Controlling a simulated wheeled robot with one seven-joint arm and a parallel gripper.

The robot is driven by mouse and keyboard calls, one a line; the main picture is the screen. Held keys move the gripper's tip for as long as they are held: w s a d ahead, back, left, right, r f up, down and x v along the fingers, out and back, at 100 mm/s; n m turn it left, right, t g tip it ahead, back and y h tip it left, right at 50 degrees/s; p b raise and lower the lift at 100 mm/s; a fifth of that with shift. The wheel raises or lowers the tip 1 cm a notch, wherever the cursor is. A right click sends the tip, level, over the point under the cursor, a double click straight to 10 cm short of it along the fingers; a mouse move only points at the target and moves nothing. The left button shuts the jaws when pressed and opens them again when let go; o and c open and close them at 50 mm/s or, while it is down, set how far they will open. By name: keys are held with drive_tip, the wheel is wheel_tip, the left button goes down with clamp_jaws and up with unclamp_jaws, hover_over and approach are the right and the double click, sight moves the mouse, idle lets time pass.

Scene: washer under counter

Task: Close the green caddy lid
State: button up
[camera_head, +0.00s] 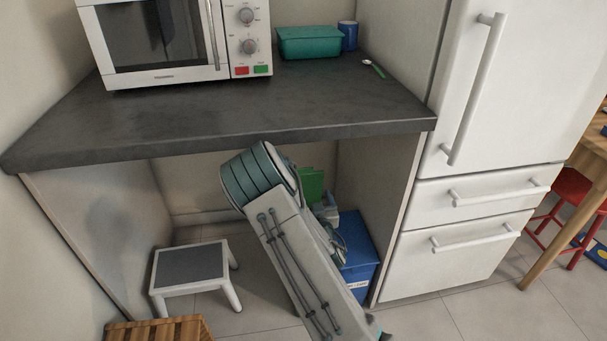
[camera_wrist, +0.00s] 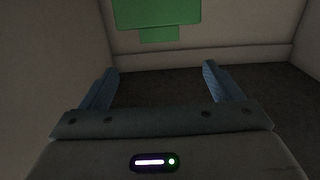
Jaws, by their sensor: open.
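A green panel (camera_head: 312,185), which looks like the caddy lid, stands upright under the counter, partly hidden behind my arm. In the wrist view a flat green panel (camera_wrist: 158,12) with a small tab on its lower edge shows at the top, ahead of the fingers. The caddy's body cannot be made out. My gripper (camera_wrist: 160,82) is open, its two blue fingers wide apart with nothing between them. It is apart from the green panel. In the head view my arm reaches under the counter and hides most of the gripper.
A blue labelled box (camera_head: 358,265) stands beside my arm, near the right panel. A grey-topped stool (camera_head: 190,266) is at left on the floor. The dark counter (camera_head: 200,115) overhangs the space and carries a microwave (camera_head: 165,45) and a teal tub (camera_head: 310,43). A fridge (camera_head: 490,130) stands right.

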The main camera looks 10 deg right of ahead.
sight(303, 171)
drive_tip(key=w+b, duration=0.1)
drive_tip(key=w, duration=1.2)
drive_tip(key=shift+b, duration=0.35)
drive_tip(key=c, duration=1.4)
drive_tip(key=shift+f, duration=0.1)
